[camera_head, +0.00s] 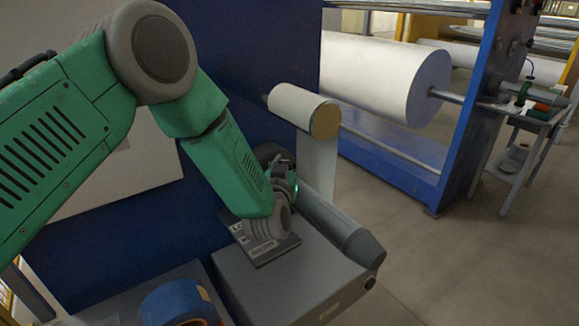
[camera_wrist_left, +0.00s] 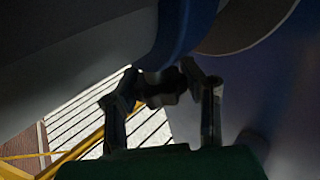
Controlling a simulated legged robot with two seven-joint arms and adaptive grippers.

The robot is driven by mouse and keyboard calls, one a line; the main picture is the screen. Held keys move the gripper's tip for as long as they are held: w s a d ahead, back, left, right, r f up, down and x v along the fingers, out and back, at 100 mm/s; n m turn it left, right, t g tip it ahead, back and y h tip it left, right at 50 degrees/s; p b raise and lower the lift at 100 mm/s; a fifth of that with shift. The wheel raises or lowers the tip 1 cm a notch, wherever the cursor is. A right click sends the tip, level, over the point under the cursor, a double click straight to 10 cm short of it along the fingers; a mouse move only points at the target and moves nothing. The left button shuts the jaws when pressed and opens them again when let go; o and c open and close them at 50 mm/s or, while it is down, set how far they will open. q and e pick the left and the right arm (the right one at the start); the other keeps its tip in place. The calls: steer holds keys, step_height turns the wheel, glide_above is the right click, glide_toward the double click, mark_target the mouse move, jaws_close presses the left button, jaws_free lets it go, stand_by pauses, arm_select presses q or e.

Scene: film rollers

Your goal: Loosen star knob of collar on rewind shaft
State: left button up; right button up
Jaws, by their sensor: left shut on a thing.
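The dark star knob (camera_wrist_left: 160,88) shows in the left wrist view, under the curved blue collar (camera_wrist_left: 186,30). My left gripper (camera_wrist_left: 164,92) has one finger on each side of the knob and is shut on it. In the head view my green left arm reaches down to the machine, and its wrist (camera_head: 283,205) hides the knob and most of the collar. The grey rewind shaft (camera_head: 340,228) sticks out beyond my wrist, toward the lower right. My right gripper is in neither view.
A blue ring-shaped roll (camera_head: 180,303) lies on a grey surface at the bottom. A grey housing (camera_head: 290,285) is below the shaft. A small film roll (camera_head: 300,108) and a large white roll (camera_head: 385,78) are behind. Floor (camera_head: 450,270) at the right is clear.

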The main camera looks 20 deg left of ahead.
arm_select(q)
steer(key=shift+n+g+y+b, duration=0.2)
steer(key=shift+n+g+y, duration=0.15)
steer(key=shift+n+y, duration=0.7)
steer(key=shift+n+g+y+b, duration=0.2)
steer(key=shift+n+g+y, duration=0.25)
steer(key=shift+y, duration=1)
steer(key=shift+w+a+r+n+y, duration=0.1)
steer(key=shift+n+y, duration=0.2)
steer(key=o, duration=1.2)
steer(key=shift+s+d, duration=0.2)
steer(key=shift+s, duration=0.1)
steer(key=v, duration=1.1)
steer(key=shift+s+d, duration=0.1)
steer(key=shift+s, duration=0.1)
